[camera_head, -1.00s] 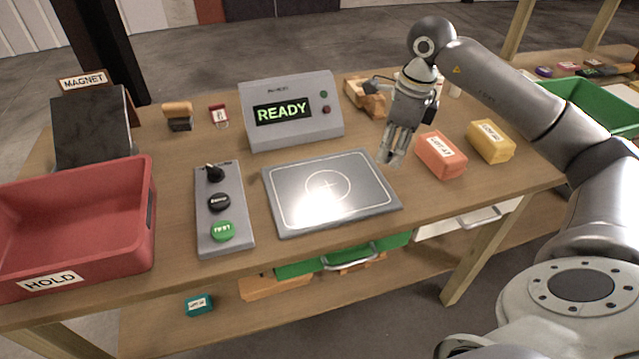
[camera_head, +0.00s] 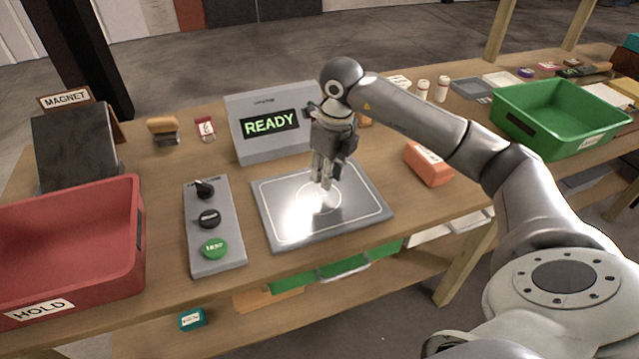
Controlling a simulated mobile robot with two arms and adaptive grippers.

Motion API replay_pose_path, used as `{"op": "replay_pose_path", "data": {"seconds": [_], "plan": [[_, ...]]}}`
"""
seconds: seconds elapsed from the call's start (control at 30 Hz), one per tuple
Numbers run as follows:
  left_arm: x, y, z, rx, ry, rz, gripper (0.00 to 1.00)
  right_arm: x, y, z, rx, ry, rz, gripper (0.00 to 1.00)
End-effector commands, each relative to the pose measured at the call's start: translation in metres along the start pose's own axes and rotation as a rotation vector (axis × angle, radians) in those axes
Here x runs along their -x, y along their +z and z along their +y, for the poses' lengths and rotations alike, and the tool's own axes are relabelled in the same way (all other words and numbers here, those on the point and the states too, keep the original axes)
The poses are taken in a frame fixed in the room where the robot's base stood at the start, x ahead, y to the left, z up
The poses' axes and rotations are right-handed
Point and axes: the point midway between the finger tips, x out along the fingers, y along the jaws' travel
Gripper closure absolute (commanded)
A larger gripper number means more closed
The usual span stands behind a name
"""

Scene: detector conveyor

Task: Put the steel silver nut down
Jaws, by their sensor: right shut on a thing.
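My right gripper (camera_head: 325,185) points down over the grey detector plate (camera_head: 285,222), close above the circle marked at its middle. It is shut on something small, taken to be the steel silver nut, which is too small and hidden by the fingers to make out. I cannot tell whether the fingertips or the held thing touch the plate. My left gripper is not in view.
The detector box (camera_head: 245,145) showing READY stands behind the plate. A button panel (camera_head: 228,255) is left of it. A red HOLD bin (camera_head: 140,200) is at the left, a green bin (camera_head: 560,140) at the right. An orange block (camera_head: 428,166) lies right of the plate.

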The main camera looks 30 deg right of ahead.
Motion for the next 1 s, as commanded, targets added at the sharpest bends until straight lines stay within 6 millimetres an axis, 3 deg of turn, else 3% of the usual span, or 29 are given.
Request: {"op": "replay_pose_path", "data": {"seconds": [0.27,0.5,0.87,0.9,1.0], "plan": [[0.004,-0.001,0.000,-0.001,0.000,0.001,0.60,-0.018,0.008,0.010,0.001,0.001,0.001,0.98],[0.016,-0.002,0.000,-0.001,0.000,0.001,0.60,-0.048,0.006,0.012,-0.001,0.001,0.001,0.98],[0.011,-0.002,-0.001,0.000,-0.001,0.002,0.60,-0.055,0.005,0.011,0.000,-0.001,-0.002,0.98],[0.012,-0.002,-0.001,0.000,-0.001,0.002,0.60,-0.053,0.005,0.011,0.000,-0.001,-0.002,0.71],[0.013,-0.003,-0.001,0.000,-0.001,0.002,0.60,-0.053,0.005,0.011,0.001,-0.001,-0.001,0.59]]}}
